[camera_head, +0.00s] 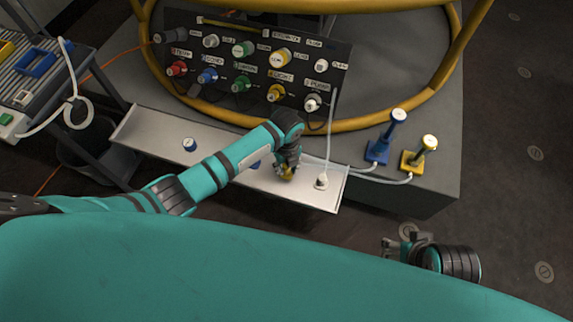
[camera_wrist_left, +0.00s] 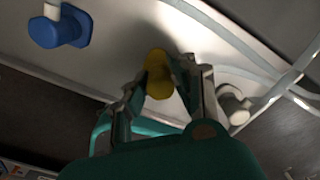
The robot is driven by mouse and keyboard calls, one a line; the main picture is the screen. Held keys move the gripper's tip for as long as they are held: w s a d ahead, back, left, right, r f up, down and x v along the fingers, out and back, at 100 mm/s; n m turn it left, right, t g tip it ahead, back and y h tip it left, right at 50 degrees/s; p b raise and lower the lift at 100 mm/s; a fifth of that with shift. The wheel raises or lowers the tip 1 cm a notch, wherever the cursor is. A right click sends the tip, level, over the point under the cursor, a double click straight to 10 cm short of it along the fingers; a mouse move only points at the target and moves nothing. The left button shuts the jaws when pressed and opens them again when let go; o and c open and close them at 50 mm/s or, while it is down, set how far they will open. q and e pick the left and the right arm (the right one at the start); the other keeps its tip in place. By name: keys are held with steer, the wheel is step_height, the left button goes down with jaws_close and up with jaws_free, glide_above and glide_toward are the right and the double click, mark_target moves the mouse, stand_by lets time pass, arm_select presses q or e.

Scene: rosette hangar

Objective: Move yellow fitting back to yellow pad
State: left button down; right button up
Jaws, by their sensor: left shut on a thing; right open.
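The yellow fitting (camera_head: 286,173) is low over or on the pale shelf (camera_head: 224,158), toward its right part. My left gripper (camera_head: 289,162) points down at it from above. In the left wrist view the yellow fitting (camera_wrist_left: 158,78) sits between the two fingers of my left gripper (camera_wrist_left: 163,80), which are shut on it. I cannot tell whether it touches the shelf. No separate yellow pad shows clearly beneath it; the fingers cover that spot. My right gripper (camera_head: 404,244) is open and empty at the lower right, away from the shelf.
A blue fitting (camera_wrist_left: 56,27) and a white plug (camera_wrist_left: 232,104) flank the gripper on the shelf. A white-and-blue fitting (camera_head: 190,145) stands further left. A labelled connector panel (camera_head: 222,72) rises behind. Blue (camera_head: 377,152) and yellow (camera_head: 411,161) stands with cables are right.

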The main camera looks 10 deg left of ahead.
arm_select(q)
steer(key=shift+f, duration=0.35)
arm_select(e)
steer(key=shift+s+r, duration=0.1)
steer(key=shift+r, duration=0.1)
steer(key=shift+s, duration=0.2)
steer(key=shift+w+f, duration=0.1)
steer(key=shift+f, duration=0.2)
steer(key=shift+w, duration=0.3)
arm_select(q)
steer(key=shift+f, duration=0.1)
arm_select(e)
steer(key=shift+s+f, duration=0.15)
steer(key=shift+f, duration=0.1)
arm_select(q)
steer(key=c, duration=1)
jaws_free()
arm_select(e)
steer(key=shift+s, duration=0.1)
steer(key=shift+a+r, duration=0.1)
